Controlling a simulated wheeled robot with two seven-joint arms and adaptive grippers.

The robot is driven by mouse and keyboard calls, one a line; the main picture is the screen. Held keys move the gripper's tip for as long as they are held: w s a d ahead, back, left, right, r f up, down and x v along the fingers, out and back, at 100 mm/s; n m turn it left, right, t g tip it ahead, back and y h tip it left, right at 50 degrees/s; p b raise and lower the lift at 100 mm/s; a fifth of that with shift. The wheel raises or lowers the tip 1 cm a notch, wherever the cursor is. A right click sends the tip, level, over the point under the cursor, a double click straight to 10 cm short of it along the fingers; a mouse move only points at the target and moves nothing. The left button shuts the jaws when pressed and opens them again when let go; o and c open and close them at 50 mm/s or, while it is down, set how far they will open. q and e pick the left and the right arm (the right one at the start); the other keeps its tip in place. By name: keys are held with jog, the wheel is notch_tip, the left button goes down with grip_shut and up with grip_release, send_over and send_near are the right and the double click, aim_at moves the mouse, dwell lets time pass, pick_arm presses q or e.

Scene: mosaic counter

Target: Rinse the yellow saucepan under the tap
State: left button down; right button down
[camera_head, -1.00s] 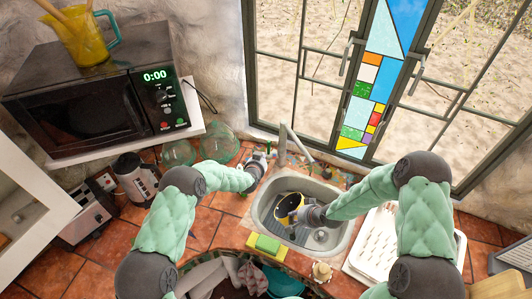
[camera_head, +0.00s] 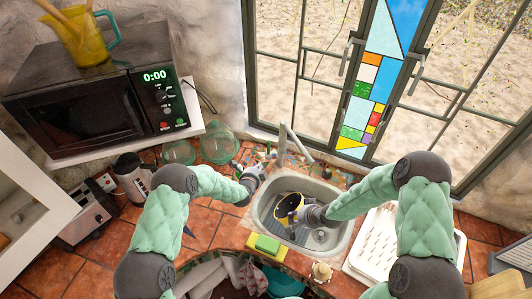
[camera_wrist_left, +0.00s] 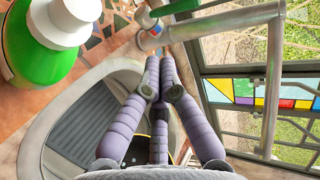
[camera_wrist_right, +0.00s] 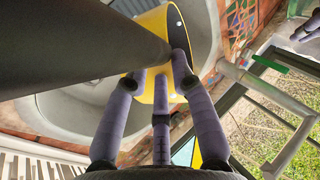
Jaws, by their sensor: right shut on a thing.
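The yellow saucepan (camera_head: 280,212) is inside the sink basin, tilted, with its dark interior showing. Its black handle (camera_wrist_right: 80,45) crosses the right wrist view, where the yellow wall (camera_wrist_right: 152,92) also shows. My right gripper (camera_head: 307,213) is shut on this handle. The grey tap (camera_head: 283,143) stands at the back edge of the sink; its pipe (camera_wrist_left: 272,90) shows in the left wrist view. My left gripper (camera_head: 260,171) is left of the tap, over the sink's back left corner.
A green bottle with a white cap (camera_wrist_left: 40,45) stands close to my left gripper. A sponge (camera_head: 267,244) lies at the sink's front edge. A white drying rack (camera_head: 382,238) is right of the sink. Glass bowls (camera_head: 218,148) stand at the back left.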

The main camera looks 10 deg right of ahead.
pick_arm(q)
send_near(268, 149)
jog(key=f+x, duration=0.1)
jog(key=x, duration=0.3)
jog(key=shift+w+d, duration=0.45)
jog(key=shift+w, duration=0.3)
jog(key=shift+w, duration=0.1)
jog(key=shift+w+d+r, duration=0.15)
jog(key=shift+w+r, duration=0.45)
jog(key=shift+w, duration=0.25)
